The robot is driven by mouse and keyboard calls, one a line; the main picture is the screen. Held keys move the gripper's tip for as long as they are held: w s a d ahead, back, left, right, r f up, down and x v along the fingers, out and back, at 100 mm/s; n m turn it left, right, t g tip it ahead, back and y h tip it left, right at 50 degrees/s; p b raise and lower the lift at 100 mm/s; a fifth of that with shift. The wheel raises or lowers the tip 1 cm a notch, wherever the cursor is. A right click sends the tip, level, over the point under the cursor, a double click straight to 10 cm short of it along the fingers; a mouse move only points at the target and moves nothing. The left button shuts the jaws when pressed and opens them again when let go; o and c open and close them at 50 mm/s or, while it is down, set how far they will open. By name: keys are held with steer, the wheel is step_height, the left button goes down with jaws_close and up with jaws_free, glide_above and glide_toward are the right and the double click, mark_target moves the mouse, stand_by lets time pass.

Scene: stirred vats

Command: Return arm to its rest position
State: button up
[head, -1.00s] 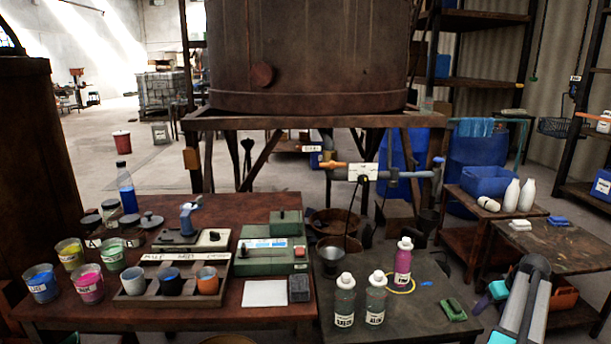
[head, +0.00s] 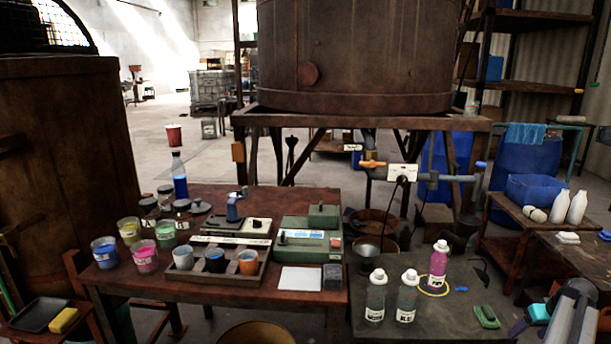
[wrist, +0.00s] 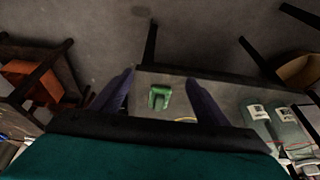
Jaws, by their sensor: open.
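My arm shows at the lower right edge of the head view, its grey link cut off by the frame. My gripper (head: 527,320), with purple fingers and a teal part, hangs near the right edge of the dark table (head: 455,325). In the wrist view its two fingers (wrist: 162,85) stand wide apart with nothing between them. A small green object (wrist: 159,97) lies on the table beyond and below the fingers, apart from them. It also shows in the head view (head: 487,316).
Three bottles, one magenta (head: 438,265), stand on the dark table. The reddish table (head: 225,310) left of it carries paint cups and a green scale (head: 307,245). A side table (head: 512,205) with a blue bin (head: 532,188) stands at right. A large vat (head: 355,60) is behind.

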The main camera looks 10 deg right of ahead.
steer(key=w+a+f+g+y+p, duration=0.1)
steer(key=w+a+f+p, duration=0.2)
steer(key=a, duration=0.6)
steer(key=w+a+f+g+y+p, duration=0.1)
steer(key=w+a+f, duration=0.3)
steer(key=a, duration=0.5)
steer(key=w+a+f+g+p, duration=0.1)
steer(key=a+f, duration=0.5)
steer(key=a, duration=0.3)
steer(key=s+a+f+n+g+y+p, duration=0.1)
steer(key=s+a+f+p, duration=0.1)
steer(key=a, duration=0.7)
steer(key=s+a+f+n+g+p, duration=0.1)
steer(key=a+f+p, duration=0.15)
steer(key=a, duration=0.65)
steer(key=s+a+f+g+h+p, duration=0.1)
steer(key=s+a+g+p, duration=0.1)
steer(key=s+a, duration=0.8)
steer(key=s+a+f+n+g+h+p, duration=0.1)
steer(key=s+a+g+p, duration=0.1)
steer(key=s+a, duration=0.8)
steer(key=shift+s+a+f+n+p, duration=0.2)
steer(key=shift+s+f+n+p, duration=0.25)
steer(key=shift+p, duration=0.45)
steer(key=shift+o, duration=0.5)
steer(key=shift+r, duration=0.15)
